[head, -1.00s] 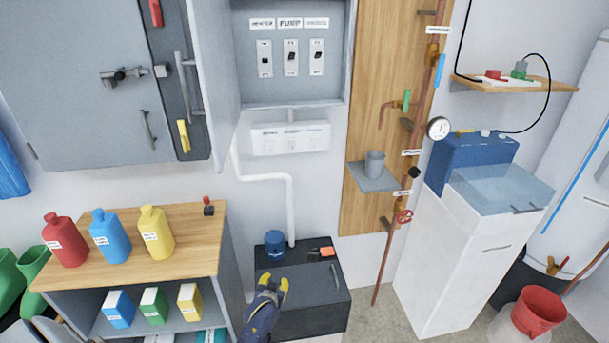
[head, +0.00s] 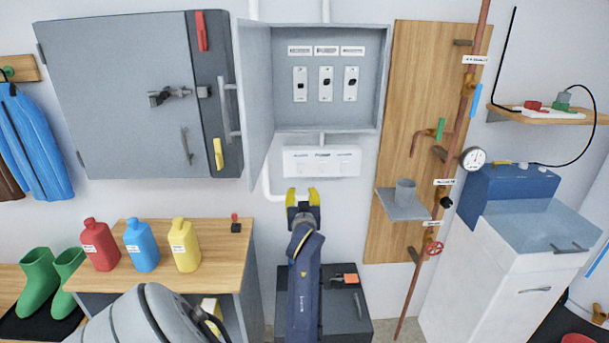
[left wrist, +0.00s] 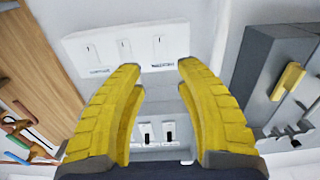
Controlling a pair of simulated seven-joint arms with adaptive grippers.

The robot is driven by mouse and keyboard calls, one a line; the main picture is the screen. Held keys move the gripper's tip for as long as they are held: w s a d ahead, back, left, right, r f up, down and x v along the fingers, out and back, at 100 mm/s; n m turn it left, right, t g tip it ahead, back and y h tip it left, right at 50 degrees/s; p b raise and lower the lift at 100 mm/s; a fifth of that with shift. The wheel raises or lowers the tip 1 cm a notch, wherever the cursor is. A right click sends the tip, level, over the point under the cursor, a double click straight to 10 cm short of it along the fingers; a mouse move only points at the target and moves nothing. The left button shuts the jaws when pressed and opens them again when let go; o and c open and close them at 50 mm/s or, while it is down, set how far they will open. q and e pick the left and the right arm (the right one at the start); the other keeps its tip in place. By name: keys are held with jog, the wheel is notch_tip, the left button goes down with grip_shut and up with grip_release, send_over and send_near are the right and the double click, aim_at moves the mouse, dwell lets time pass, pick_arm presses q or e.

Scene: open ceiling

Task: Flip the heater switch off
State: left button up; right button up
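The open grey switch box (head: 318,122) holds three white plates with dark switches in the head view. The left one is the heater switch (head: 300,84); I cannot tell its setting clearly. In the left wrist view, which is upside down, the gripper (left wrist: 162,64) is open and empty. The panel (left wrist: 125,47) lies beyond its tips. Two box switches (left wrist: 168,131) show between the fingers. My right gripper is out of view.
The box's open door (head: 254,100) stands out on its left, beside a grey cabinet (head: 115,95). A wooden board (head: 405,75) with copper pipes and a shelf (head: 402,207) is on the right. A black chest (head: 358,325) is below.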

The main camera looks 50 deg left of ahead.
aim_at(301, 172)
pick_arm(q)
jog(key=x, duration=1.5)
jog(key=shift+s, duration=0.1)
grip_shut()
